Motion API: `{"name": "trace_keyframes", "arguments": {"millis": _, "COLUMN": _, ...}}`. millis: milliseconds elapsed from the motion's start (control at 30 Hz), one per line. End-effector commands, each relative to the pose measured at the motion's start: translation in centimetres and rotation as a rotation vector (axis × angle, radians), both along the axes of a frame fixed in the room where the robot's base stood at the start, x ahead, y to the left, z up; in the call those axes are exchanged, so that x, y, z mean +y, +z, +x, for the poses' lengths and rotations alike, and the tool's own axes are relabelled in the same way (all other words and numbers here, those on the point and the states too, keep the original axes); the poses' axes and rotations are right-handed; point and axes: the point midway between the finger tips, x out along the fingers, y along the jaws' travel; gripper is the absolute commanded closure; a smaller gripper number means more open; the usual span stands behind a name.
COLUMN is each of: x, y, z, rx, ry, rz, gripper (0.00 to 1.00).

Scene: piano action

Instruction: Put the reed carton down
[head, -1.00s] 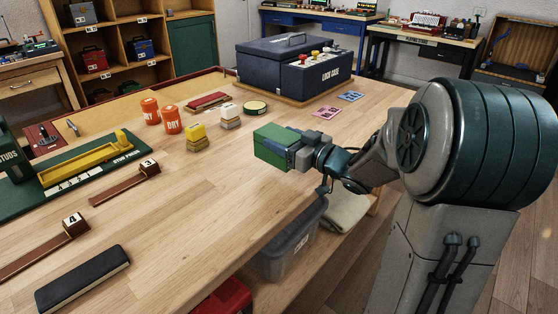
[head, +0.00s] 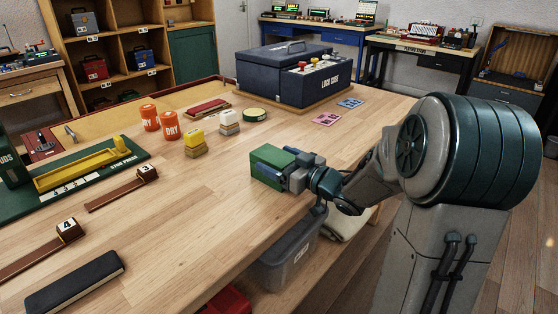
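The reed carton, a small green box (head: 270,165), is in my gripper (head: 285,168) near the right edge of the wooden bench (head: 200,235). A bluish-grey finger lies along the carton's near side, and the far finger is mostly hidden. The carton looks level and sits at or just above the bench top; I cannot tell whether it touches. My arm reaches in from the right.
Bench surface left of the carton is clear.

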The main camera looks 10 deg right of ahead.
Motion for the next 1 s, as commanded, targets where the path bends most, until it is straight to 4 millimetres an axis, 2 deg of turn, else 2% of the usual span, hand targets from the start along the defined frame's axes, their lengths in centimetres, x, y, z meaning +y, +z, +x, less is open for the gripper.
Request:
{"name": "trace_keyframes", "arguments": {"millis": 267, "x": 0.0, "y": 0.3, "z": 0.0, "rx": -0.001, "ry": 0.0, "rz": -0.001, "gripper": 0.17}}
{"name": "trace_keyframes", "arguments": {"millis": 367, "x": -0.6, "y": 0.4, "z": -0.7, "rx": 0.001, "ry": -0.003, "rz": -0.002, "gripper": 0.17}}
{"name": "trace_keyframes", "arguments": {"millis": 800, "x": -5.7, "y": 0.4, "z": -7.8, "rx": 0.001, "ry": -0.004, "rz": 0.0, "gripper": 0.17}}
{"name": "trace_keyframes", "arguments": {"millis": 1000, "x": -6.9, "y": 0.4, "z": -9.5, "rx": 0.0, "ry": -0.001, "rz": 0.0, "gripper": 0.17}}
